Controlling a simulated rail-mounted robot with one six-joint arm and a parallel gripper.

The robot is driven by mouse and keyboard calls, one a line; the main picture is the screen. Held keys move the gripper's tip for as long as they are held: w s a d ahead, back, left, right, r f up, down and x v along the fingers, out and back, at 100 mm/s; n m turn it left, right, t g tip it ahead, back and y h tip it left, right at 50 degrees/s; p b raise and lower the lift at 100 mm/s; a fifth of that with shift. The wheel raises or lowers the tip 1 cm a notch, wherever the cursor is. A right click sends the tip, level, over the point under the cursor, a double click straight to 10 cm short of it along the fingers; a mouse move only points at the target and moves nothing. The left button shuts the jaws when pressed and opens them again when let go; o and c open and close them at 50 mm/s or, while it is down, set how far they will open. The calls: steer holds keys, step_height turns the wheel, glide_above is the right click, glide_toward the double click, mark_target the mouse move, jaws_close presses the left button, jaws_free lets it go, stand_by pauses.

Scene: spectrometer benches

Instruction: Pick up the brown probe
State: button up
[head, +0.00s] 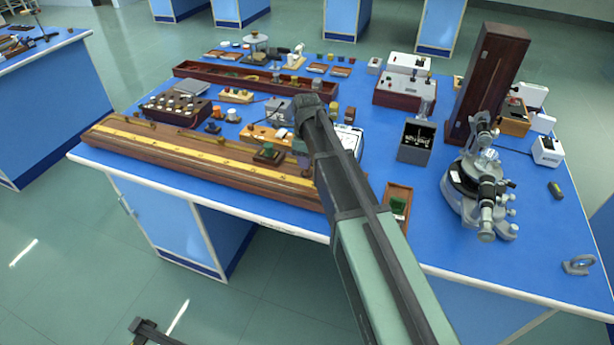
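I cannot single out the brown probe with certainty among the many small things on the blue bench (420,250). My arm reaches from the bottom of the head view to the middle of the bench. My gripper is mostly hidden behind the arm's end, near the long wooden rail with a yellow scale (200,152). Whether it is open, shut or holding something does not show. A small dark green block on a brown base (267,153) sits on the rail, just left of the arm's end.
A spectrometer (483,185) and a tall dark wooden box (490,80) stand at right. A small wooden tray with a green item (397,203) lies right of my arm. A long reddish-brown tray (240,84) lies behind. The bench's front right is mostly clear.

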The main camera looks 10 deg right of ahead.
mark_target(307, 172)
step_height(307, 172, down, 5)
steer(key=b, duration=0.3)
steer(key=shift+r, duration=0.2)
steer(key=shift+s+r, duration=0.1)
steer(key=shift+r, duration=0.15)
jaws_close()
steer(key=shift+r, duration=0.1)
